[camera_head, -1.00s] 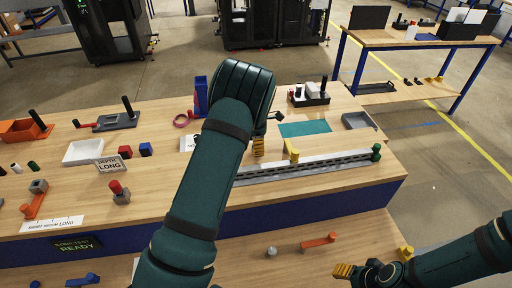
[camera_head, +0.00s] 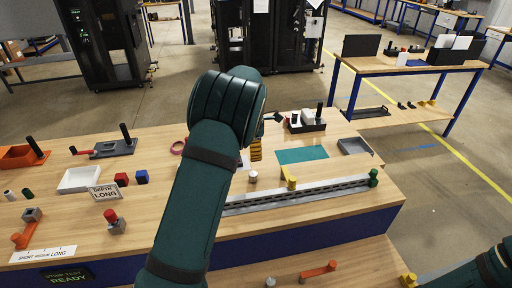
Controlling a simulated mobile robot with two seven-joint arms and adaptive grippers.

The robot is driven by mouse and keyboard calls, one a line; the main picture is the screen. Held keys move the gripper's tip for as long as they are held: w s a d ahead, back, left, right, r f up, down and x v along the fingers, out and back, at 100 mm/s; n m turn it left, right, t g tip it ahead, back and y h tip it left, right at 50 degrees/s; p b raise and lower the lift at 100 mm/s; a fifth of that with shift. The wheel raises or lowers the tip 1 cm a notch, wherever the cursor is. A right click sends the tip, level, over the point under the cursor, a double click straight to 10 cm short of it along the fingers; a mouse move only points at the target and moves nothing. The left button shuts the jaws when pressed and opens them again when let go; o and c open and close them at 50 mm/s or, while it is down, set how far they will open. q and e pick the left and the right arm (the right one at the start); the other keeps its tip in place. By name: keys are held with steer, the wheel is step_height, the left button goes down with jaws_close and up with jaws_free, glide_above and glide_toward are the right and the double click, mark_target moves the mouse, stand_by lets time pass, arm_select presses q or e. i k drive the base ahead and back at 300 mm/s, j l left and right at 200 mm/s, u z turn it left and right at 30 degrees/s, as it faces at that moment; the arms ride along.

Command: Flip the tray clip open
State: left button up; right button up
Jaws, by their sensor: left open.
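A long grey slotted tray (camera_head: 325,193) lies along the front of the bench. A small yellow clip (camera_head: 292,184) stands at its back edge near the middle, and a green knob (camera_head: 374,177) is at its right end. I cannot tell how far the clip is turned. My left arm hides the tray's left end. My right arm shows at the lower right corner, but its gripper is out of view.
A teal mat (camera_head: 303,155), a grey bin (camera_head: 355,146) and a black holder (camera_head: 306,122) are farther back. An orange lever (camera_head: 318,271) lies on the lower front shelf.

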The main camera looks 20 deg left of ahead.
mark_target(291, 180)
steer(key=k, duration=1)
